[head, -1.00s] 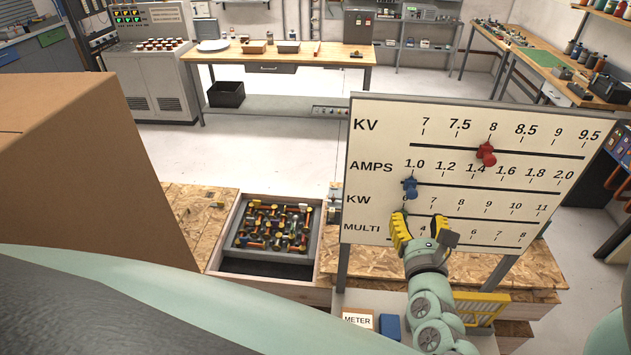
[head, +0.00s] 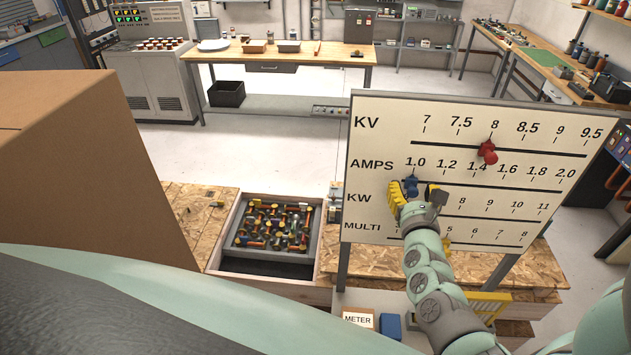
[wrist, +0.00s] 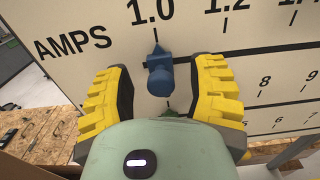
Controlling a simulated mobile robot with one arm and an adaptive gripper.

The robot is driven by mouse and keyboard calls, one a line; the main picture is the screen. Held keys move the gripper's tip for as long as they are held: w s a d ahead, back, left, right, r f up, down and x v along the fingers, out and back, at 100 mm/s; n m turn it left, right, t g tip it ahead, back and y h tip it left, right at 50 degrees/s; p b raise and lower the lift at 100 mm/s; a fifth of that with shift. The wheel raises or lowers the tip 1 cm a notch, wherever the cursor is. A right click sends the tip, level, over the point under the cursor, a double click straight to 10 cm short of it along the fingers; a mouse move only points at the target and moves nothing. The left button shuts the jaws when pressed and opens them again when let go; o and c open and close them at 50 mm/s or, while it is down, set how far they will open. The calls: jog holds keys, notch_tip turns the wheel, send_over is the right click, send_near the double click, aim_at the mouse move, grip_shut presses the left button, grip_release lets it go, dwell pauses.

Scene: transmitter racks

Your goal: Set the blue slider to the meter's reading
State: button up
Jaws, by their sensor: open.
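The white scale board (head: 376,119) carries rows labelled KV, AMPS, KW and MULTI. The blue slider (head: 411,184) sits on the AMPS line just under 1.0; it also shows in the wrist view (wrist: 160,75). The red slider (head: 488,151) is on the KV line near 8. My gripper (head: 413,190) is open, with its yellow fingers (wrist: 163,92) on either side of the blue slider, apart from it. A box labelled METER (head: 357,319) stands low below the board; no reading on it can be made out.
A large cardboard box (head: 90,160) fills the left. A tray of coloured parts (head: 272,226) sits in the bench left of the board. A small blue block (head: 390,326) is beside the METER box. A yellow slider (head: 447,243) is partly visible on the MULTI line.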

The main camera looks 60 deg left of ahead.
aim_at(440, 183)
grip_shut()
dwell(0.3)
jog(key=w+d+b, duration=0.4)
jog(key=w, duration=0.1)
jog(key=shift+d+b, duration=0.15)
jog(key=shift+b, duration=0.15)
jog(key=shift+c, duration=0.3)
grip_release()
